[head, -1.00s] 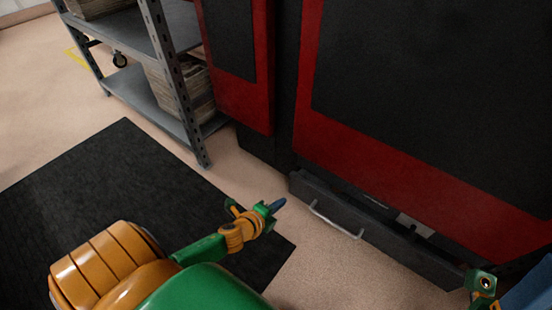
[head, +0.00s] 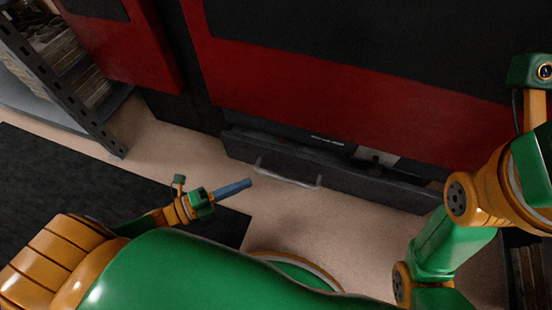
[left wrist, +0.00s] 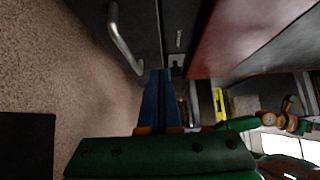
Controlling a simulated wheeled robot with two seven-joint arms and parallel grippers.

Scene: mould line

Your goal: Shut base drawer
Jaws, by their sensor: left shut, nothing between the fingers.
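The base drawer (head: 340,176) is a dark drawer low under the red and black machine. It stands partly pulled out, and some small items show inside it. Its silver bar handle (head: 288,181) is on the front face. My left gripper (head: 236,188) is shut and empty, its blue fingers just left of the handle and apart from it in the head view. In the left wrist view the shut fingers (left wrist: 160,95) point toward the drawer front, with the handle (left wrist: 122,40) to their upper left. My right arm is at the right of the head view; its fingers are not visible.
The red and black machine (head: 340,85) rises above the drawer. A grey metal shelf rack (head: 62,85) stands at the left. A dark mat (head: 60,185) lies on the floor. Bare beige floor (head: 185,150) lies between the mat and the machine.

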